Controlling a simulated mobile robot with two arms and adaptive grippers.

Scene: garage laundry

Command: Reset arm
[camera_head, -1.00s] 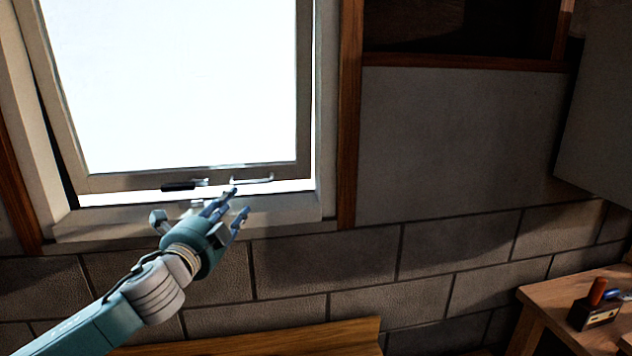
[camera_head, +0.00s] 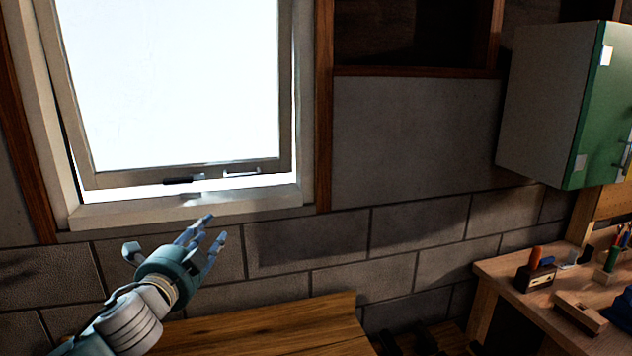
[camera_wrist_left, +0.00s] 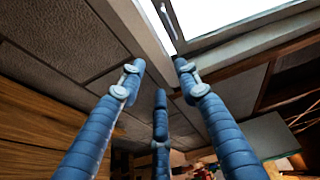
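My left gripper (camera_head: 207,234) is in front of the block wall, a little below the window sill, with its fingers pointing up and to the right. Its blue fingers are spread and nothing is between them; in the left wrist view the open fingers (camera_wrist_left: 160,80) frame bare wall and the sill. The window (camera_head: 175,85) is ajar, with a gap along its bottom edge. A dark latch (camera_head: 184,180) and a metal handle (camera_head: 242,173) sit on its lower frame, apart from the gripper. My right gripper is not in view.
A wooden bench top (camera_head: 270,328) lies below the window. At right a workbench (camera_head: 505,272) carries a tool holder (camera_head: 535,277) and several tools. A green-fronted cabinet (camera_head: 600,110) hangs above it. The wall area between window and cabinet is clear.

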